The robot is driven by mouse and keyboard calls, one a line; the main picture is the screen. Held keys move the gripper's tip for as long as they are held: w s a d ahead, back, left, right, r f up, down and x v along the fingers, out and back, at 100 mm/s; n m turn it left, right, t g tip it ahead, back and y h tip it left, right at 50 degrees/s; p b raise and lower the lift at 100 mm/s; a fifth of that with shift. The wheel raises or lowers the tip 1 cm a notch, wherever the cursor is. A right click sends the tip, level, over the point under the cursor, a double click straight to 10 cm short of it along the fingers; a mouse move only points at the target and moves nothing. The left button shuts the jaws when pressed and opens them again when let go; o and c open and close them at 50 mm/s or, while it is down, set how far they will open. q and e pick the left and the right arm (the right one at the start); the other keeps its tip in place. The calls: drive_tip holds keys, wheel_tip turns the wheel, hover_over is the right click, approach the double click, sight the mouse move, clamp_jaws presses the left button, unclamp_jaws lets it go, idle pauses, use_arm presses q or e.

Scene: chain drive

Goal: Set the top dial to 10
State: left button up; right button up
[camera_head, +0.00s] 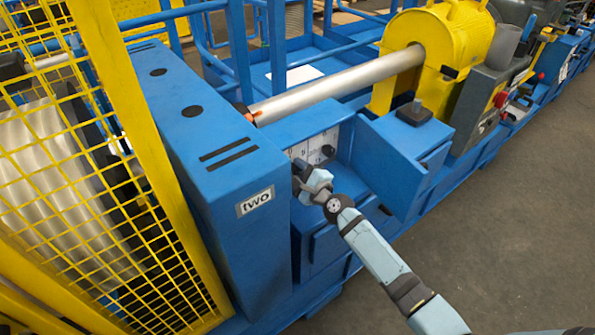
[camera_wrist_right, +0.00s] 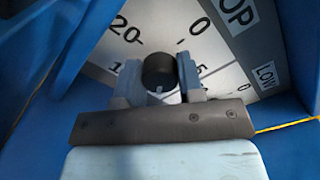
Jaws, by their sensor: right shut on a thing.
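The white dial panel (camera_head: 313,150) sits in a recess of the blue machine in the head view. My right gripper (camera_head: 301,170) reaches into this recess. In the wrist view, my right gripper (camera_wrist_right: 160,77) has its fingers on both sides of a round black knob (camera_wrist_right: 158,70) and is shut on it. Printed numbers 20 and 0 show above the knob, with a 5 at its right. A partly cut-off label ending in "OP" (camera_wrist_right: 238,12) and a "LOW" label (camera_wrist_right: 266,76) are to the right. The knob's pointer setting cannot be read. My left gripper is out of view.
Blue recess walls (camera_wrist_right: 300,60) flank the panel closely. A blue box (camera_head: 395,165) juts out to its right in the head view. A blue housing marked "two" (camera_head: 255,202) stands to its left. A metal shaft (camera_head: 335,85) runs behind. Grey floor (camera_head: 500,230) is clear at right.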

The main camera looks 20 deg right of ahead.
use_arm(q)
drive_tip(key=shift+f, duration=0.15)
use_arm(e)
drive_tip(key=shift+n, duration=0.4)
drive_tip(key=o, duration=0.9)
use_arm(q)
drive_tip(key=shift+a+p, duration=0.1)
drive_tip(key=shift+p, duration=0.2)
use_arm(e)
drive_tip(key=v, duration=1.4)
